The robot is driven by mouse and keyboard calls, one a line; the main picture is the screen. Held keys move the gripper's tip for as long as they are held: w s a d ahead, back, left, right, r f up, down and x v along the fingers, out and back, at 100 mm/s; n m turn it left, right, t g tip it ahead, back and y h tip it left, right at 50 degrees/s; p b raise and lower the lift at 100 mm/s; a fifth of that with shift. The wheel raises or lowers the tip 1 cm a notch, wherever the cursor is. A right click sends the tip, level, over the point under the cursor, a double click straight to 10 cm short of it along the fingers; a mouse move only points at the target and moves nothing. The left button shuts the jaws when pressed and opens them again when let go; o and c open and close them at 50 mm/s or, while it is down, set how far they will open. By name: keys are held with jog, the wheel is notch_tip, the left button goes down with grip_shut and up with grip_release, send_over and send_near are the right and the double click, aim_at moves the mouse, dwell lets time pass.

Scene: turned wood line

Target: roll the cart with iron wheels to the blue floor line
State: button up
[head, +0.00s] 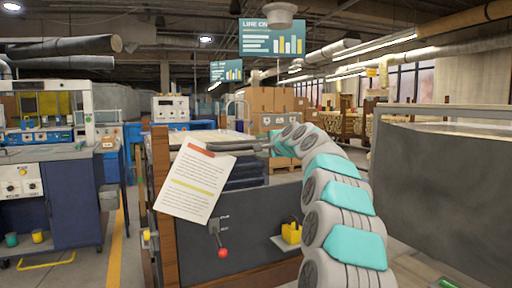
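My arm reaches in from the lower right and bends left. My gripper (252,147) is small and dark at its end, close to the top of a wood-framed unit with a dark front panel (255,207). I cannot tell whether its fingers are open or shut, or whether they touch anything. I see no iron wheels, so I cannot tell whether this unit is the cart. No blue floor line shows. The lower right of the panel is partly behind my arm.
A paper sheet (197,182) hangs at the unit's left, above a red-knobbed lever (222,251). A blue workbench (75,210) stands left, a large grey bin (450,190) right. A yellow floor line (115,250) runs along the open aisle. Cardboard boxes (268,100) stand behind.

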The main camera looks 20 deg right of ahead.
jog(key=shift+w+a+f, duration=0.1)
jog(key=shift+w+f, duration=0.15)
jog(key=shift+w, duration=0.75)
jog(key=shift+w+f, duration=0.2)
jog(key=shift+w, duration=0.8)
grip_shut()
